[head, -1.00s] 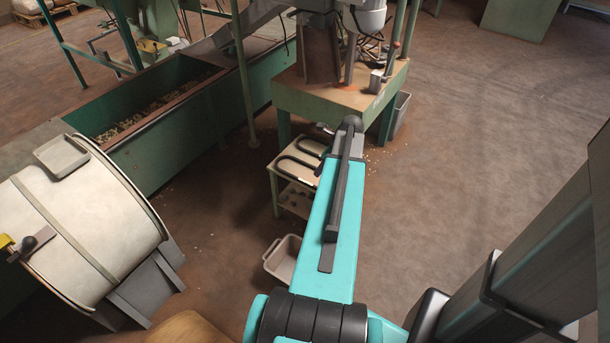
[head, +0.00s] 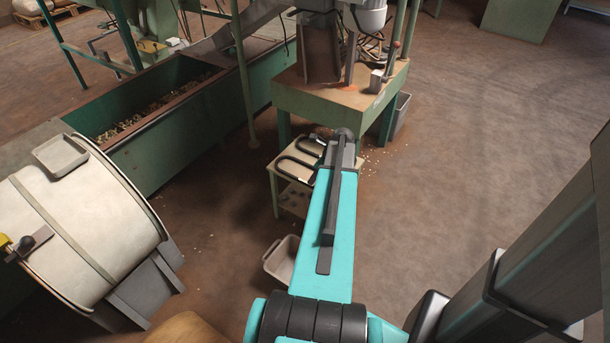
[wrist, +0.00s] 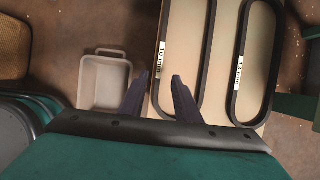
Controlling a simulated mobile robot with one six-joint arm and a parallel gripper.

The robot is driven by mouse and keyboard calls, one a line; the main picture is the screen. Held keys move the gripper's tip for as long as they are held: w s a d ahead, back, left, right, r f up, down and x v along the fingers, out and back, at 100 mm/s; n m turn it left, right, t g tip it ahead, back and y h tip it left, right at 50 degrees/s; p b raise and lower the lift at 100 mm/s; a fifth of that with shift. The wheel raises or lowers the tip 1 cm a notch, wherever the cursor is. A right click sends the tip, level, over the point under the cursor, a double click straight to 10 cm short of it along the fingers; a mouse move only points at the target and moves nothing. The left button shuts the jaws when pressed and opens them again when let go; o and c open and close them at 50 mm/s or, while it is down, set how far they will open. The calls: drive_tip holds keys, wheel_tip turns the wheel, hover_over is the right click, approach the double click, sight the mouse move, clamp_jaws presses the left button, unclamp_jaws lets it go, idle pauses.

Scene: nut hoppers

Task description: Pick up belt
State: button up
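Two black loop belts with white labels lie side by side on a small pale-topped cart. In the wrist view the left belt (wrist: 209,45) is nearer my gripper, and the right belt (wrist: 240,60) lies farther right. In the head view the front belt (head: 296,160) and the rear belt (head: 311,138) show partly, with my arm covering their right ends. My gripper (wrist: 157,82) is open and empty, its fingers apart above the cart's left edge, beside the left belt's near end. The head view does not show the fingers clearly.
The cart (head: 288,188) stands beside a green machine table (head: 330,97). A grey bin (head: 281,262) sits on the floor before it and shows in the wrist view (wrist: 105,85). A large drum (head: 80,220) and a green trough (head: 170,125) lie left. Floor right is clear.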

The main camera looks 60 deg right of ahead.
drive_tip(key=shift+w+b+x, duration=0.25)
drive_tip(key=shift+b+x, duration=0.1)
drive_tip(key=shift+x, duration=2.1)
drive_tip(key=shift+r, duration=0.15)
clamp_jaws()
